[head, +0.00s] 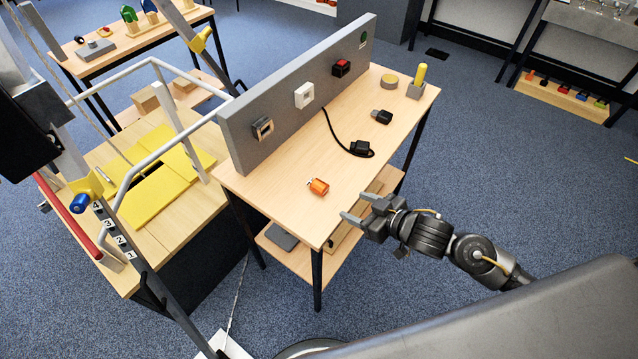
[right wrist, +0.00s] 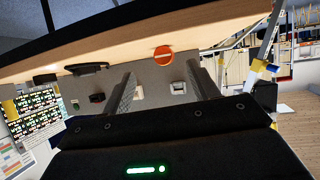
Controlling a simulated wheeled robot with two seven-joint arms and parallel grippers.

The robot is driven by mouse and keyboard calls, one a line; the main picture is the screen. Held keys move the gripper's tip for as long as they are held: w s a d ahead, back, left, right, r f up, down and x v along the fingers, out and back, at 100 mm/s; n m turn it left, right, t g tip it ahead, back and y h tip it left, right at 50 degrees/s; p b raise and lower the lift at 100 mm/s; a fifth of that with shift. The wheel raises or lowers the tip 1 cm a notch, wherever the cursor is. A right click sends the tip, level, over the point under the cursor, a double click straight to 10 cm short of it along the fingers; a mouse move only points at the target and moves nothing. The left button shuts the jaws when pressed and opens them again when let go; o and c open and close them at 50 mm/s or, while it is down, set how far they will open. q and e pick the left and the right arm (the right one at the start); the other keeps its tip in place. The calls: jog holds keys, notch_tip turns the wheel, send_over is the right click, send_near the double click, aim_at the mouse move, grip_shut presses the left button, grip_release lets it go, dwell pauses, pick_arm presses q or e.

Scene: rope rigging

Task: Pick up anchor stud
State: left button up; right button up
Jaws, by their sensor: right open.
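I cannot tell for certain which piece is the anchor stud. A small orange cylinder (head: 318,187) with a pale metal end lies near the front edge of the wooden table (head: 285,215). In the right wrist view the orange piece (right wrist: 163,54) shows as a round end, beyond and above the gap between my fingers. A yellow peg (head: 420,74) stands in a grey block at the table's far end. My right gripper (head: 354,206) is open and empty, just off the table's front edge, right of and apart from the orange cylinder. My left gripper is not in view.
A grey upright panel (head: 290,100) with several switch boxes runs along the table's back. A black plug (head: 361,149) with a cable and a dark connector (head: 382,117) lie on the table. At left, a white rail (head: 150,165) and a numbered post (head: 113,229) stand by another bench.

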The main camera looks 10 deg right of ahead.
aim_at(326, 190)
jog(key=shift+n+g+y, duration=0.3)
jog(key=shift+n+y, duration=0.3)
jog(key=shift+y, duration=0.3)
jog(key=w+a, duration=0.1)
jog(key=w+a+f, duration=0.1)
jog(key=w, duration=0.1)
jog(key=w+a, duration=0.1)
jog(key=w, duration=0.1)
jog(key=shift+w+f+p, duration=0.15)
jog(key=shift+p, duration=0.15)
jog(key=shift+w+a, duration=0.15)
jog(key=shift+w, duration=0.15)
jog(key=p+x, duration=0.1)
jog(key=x, duration=0.2)
jog(key=shift+w+a, duration=0.2)
jog(key=shift+w, duration=0.15)
jog(key=shift+w+a+f, duration=0.2)
jog(key=shift+a+f, duration=0.05)
jog(key=shift+f, duration=0.05)
